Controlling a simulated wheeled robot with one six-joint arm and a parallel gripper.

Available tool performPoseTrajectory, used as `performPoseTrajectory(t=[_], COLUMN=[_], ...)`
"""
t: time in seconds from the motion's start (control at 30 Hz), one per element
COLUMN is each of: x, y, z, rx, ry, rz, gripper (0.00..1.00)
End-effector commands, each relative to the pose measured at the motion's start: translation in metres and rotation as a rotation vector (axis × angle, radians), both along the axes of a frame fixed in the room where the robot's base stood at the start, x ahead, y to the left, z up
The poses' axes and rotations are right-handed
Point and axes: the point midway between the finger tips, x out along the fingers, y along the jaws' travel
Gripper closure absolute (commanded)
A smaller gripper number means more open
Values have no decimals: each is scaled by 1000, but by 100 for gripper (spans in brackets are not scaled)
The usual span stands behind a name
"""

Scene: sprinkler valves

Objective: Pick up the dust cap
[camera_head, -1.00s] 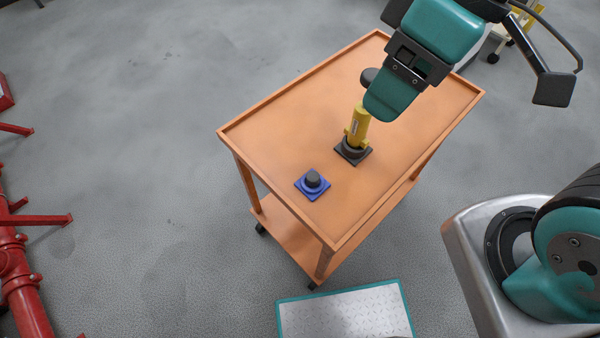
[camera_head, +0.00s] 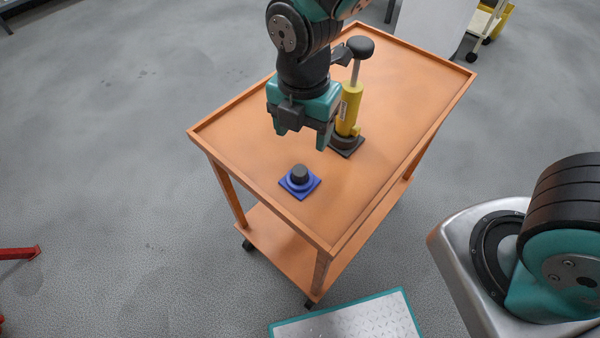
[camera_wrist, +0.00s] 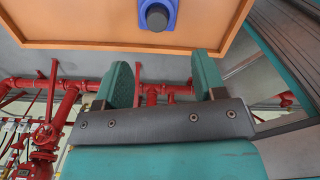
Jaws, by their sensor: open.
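The dust cap, seen as a small dark grey round cap (camera_head: 300,174), sits on a blue square base (camera_head: 300,188) near the front corner of the orange cart. In the wrist view the cap (camera_wrist: 157,18) shows at the top centre on its blue base (camera_wrist: 170,8). My gripper (camera_head: 301,135) is open and empty, its fingers pointing down above and just behind the cap in the head view. Both teal fingers show in the wrist view (camera_wrist: 162,76), with a gap between them and the cap beyond that gap. Nothing hides the cap.
A yellow hand pump (camera_head: 349,108) with a black knob stands on a dark base, close to the right of my gripper. The orange cart (camera_head: 240,125) has a raised rim, and its top is otherwise clear. Red pipes (camera_wrist: 70,100) show in the wrist view.

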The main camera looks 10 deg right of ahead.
Motion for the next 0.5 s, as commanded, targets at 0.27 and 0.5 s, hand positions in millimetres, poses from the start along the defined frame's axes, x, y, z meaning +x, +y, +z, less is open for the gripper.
performPoseTrajectory(t=[0.27, 0.5], x=[-1, 0], y=[0, 2], z=[-54, -71], rx=[-1, 0], ry=[3, 3], rz=[-1, -1], gripper=[36, 36])
